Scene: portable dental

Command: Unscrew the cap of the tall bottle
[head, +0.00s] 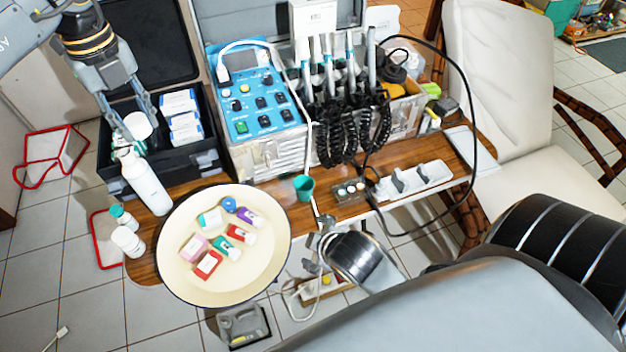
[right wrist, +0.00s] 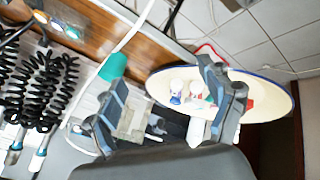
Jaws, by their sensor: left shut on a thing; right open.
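The tall bottle (head: 146,182) is white and stands upright at the table's left end, behind the round tray. My left gripper (head: 137,124) is at the bottle's top, its fingers pointing down. It is shut on a white round cap (head: 138,125) between its fingertips. The cap shows just beside the bottle's grey neck, and I cannot tell whether it still touches the bottle. My right gripper (head: 318,246) is low in front of the table, right of the tray. In the right wrist view it (right wrist: 165,100) is open with nothing between its fingers.
The round cream tray (head: 185,276) holds several small coloured bottles. Behind are an open black case (head: 196,157) and a blue control panel (head: 262,104). A green cup (head: 304,188) stands mid-table; black coiled hoses (head: 338,138) hang behind it.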

